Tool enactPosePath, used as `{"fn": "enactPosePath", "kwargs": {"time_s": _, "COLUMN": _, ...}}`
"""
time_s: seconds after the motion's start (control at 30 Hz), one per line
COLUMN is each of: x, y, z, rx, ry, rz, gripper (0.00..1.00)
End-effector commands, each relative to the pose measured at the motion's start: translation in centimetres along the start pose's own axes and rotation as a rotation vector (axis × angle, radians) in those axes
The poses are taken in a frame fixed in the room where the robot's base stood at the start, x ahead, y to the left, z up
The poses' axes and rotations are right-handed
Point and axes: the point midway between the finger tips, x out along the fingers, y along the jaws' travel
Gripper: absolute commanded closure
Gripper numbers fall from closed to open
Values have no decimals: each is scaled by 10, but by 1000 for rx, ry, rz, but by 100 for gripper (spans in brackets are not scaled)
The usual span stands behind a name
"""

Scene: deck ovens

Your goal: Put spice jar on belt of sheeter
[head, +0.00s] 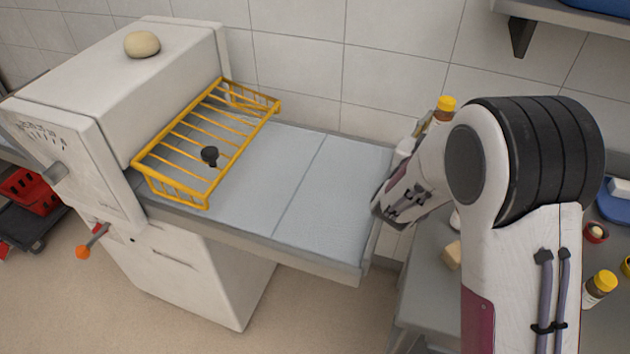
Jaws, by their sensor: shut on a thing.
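The sheeter (150,90) stands at the left, a white machine with a flat grey belt (320,200) reaching right from it. A spice jar with a yellow lid (446,103) and dark body shows above my forearm, beyond the belt's right end. My gripper (428,125) is mostly hidden behind my arm; a small part shows beside this jar, and it is shut on the jar. The jar looks roughly upright, its lower part hidden. A second yellow-lidded jar (600,287) stands on the table at the right.
A yellow wire guard (205,140) covers the belt's left part, with a black knob (209,155) there. The right part of the belt is clear. A dough ball (142,44) rests on the sheeter's top. A grey table (425,300) holds a pale block (452,256) and a red bowl (596,232).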

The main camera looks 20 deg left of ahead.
Motion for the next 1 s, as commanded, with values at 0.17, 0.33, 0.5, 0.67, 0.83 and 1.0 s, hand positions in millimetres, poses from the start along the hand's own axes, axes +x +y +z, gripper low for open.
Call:
{"fn": "enactPosePath", "kwargs": {"time_s": 0.17, "x": -14, "y": -43, "z": -2, "rx": 1, "ry": 1, "rz": 1, "gripper": 99}}
{"fn": "enactPosePath", "kwargs": {"time_s": 0.33, "x": -30, "y": -80, "z": -1, "rx": 1, "ry": 1, "rz": 6, "gripper": 99}}
{"fn": "enactPosePath", "kwargs": {"time_s": 0.5, "x": -51, "y": -117, "z": 0, "rx": 2, "ry": 1, "rz": 9, "gripper": 99}}
{"fn": "enactPosePath", "kwargs": {"time_s": 0.67, "x": -74, "y": -151, "z": 3, "rx": 1, "ry": 1, "rz": 11, "gripper": 99}}
{"fn": "enactPosePath", "kwargs": {"time_s": 0.83, "x": -103, "y": -186, "z": 7, "rx": 1, "ry": 0, "rz": 10, "gripper": 99}}
{"fn": "enactPosePath", "kwargs": {"time_s": 1.0, "x": -136, "y": -220, "z": 14, "rx": 1, "ry": 1, "rz": 6, "gripper": 99}}
